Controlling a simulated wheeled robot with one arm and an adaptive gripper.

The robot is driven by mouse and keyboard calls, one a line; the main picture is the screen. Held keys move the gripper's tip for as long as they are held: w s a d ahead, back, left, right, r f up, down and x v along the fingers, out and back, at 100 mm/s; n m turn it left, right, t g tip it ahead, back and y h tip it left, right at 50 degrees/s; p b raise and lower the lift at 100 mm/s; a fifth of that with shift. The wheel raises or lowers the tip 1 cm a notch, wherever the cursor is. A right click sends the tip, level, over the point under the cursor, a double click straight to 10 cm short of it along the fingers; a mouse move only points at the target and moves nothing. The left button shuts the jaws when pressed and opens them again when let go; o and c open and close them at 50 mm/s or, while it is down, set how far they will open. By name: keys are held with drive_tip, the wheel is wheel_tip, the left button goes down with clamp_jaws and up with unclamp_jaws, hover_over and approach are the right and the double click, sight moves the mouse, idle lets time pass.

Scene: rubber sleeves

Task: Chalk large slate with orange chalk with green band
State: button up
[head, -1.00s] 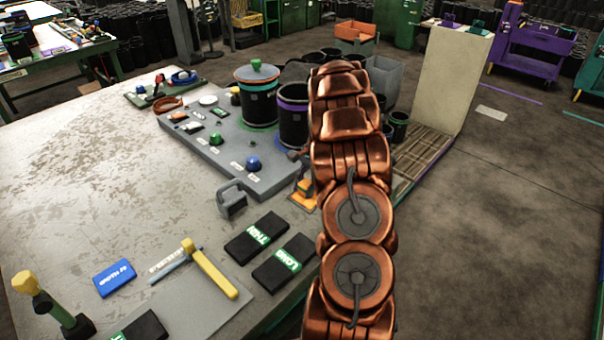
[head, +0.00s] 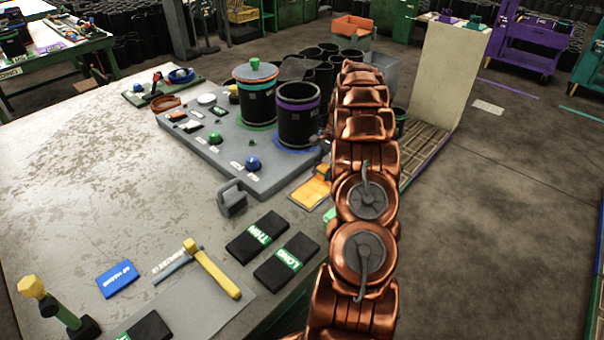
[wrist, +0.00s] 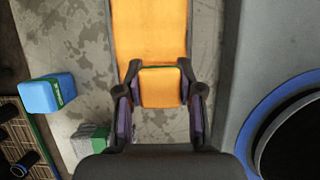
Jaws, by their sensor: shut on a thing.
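In the wrist view my gripper (wrist: 160,78) is shut on the orange chalk with the green band (wrist: 160,92); the band shows as a thin green line at its far edge. Beyond it lies a long flat orange panel (wrist: 152,30). In the head view the orange panel (head: 310,193) has a pale edge and lies on the table beside the grey board. The chalk (head: 320,170) shows just above it, close to its far end. I cannot tell whether the two touch, or whether this panel is the large slate. My arm hides most of the gripper in the head view.
A blue block with a green band (wrist: 48,95) lies left in the wrist view. The grey board (head: 215,155) carries a purple-rimmed black bucket (head: 298,125) and a lidded one (head: 256,100). Black blocks (head: 257,237) and a grey handled block (head: 231,200) lie nearer.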

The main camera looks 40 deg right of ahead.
drive_tip(key=shift+d+r, duration=0.1)
drive_tip(key=shift+d, duration=0.7)
drive_tip(key=shift+a+r, duration=0.1)
drive_tip(key=shift+r, duration=0.85)
drive_tip(key=shift+r+p, duration=0.9)
drive_tip(key=shift+r, duration=1.9)
